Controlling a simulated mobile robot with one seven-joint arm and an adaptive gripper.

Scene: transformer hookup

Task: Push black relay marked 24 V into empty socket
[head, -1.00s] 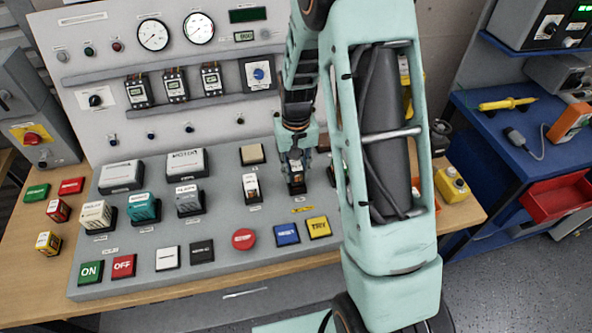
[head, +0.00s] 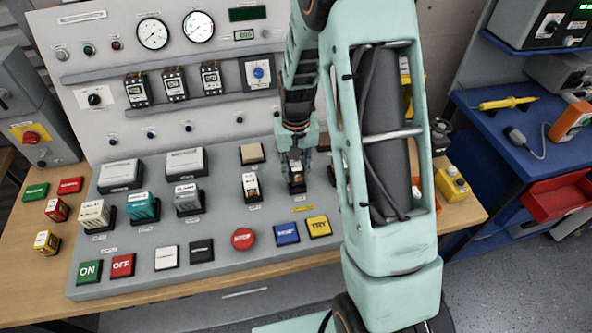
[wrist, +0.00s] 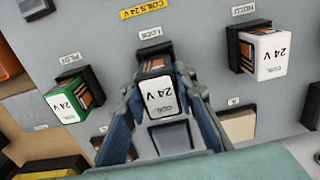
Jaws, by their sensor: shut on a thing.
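The black relay (wrist: 158,97), with a white face marked 24 V, sits between the two fingers of my gripper (wrist: 160,84) in the wrist view. My gripper is shut on its sides. The relay is at the dark socket (wrist: 153,49) under the LOCK label; the socket's far edge shows just beyond it. How deep the relay sits cannot be told. In the head view my gripper (head: 297,170) points down at the panel, with the relay (head: 297,187) below it.
A green 24 V relay (wrist: 73,101) stands in the PILOT socket and a white one (wrist: 263,52) in the HOLD socket. Several push buttons, including a blue one (head: 286,233) and a yellow one (head: 319,227), lie in front. My arm hides the panel's right part.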

